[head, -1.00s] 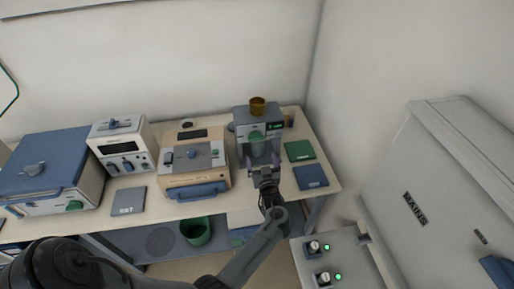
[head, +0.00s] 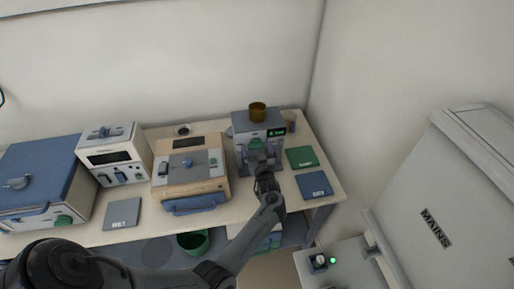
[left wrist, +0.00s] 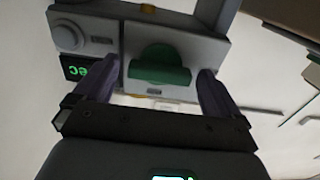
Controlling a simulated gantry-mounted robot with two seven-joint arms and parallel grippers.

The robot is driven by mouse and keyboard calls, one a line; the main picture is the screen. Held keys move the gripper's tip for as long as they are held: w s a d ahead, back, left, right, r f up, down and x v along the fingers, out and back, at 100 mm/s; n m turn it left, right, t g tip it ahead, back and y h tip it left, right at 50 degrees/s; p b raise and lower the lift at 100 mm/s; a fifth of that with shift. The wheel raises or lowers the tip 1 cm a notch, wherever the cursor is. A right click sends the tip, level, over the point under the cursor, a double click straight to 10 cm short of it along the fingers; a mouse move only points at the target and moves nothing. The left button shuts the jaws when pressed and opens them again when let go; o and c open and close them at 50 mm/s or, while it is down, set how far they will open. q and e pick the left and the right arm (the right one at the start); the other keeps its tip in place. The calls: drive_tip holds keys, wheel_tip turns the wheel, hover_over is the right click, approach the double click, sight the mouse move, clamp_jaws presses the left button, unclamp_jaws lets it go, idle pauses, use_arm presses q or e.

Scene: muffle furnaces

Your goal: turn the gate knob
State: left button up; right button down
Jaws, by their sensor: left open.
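The grey machine (head: 258,125) with a lit green display (head: 276,133) stands at the right end of the bench. A green rounded knob-like part (head: 257,146) is on its front, and shows in the left wrist view (left wrist: 160,64). A grey round knob (left wrist: 68,37) sits beside it on the machine's face. Labels are too small to read, so I cannot tell which is the gate knob. My left gripper (left wrist: 157,76) is open, with one finger on each side of the green part; contact cannot be told. In the head view, the left gripper (head: 262,166) is in front of the machine.
A brown cup (head: 257,111) sits on top of the machine. Green (head: 300,157) and blue (head: 314,184) pads lie to its right. A tan-fronted furnace (head: 191,178) stands to its left. A green bin (head: 194,242) is below the bench. A mains cabinet (head: 450,210) is at right.

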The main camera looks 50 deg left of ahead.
use_arm(q)
drive_tip(key=shift+d, duration=0.1)
drive_tip(key=shift+c, duration=0.7)
drive_tip(key=c, duration=0.9)
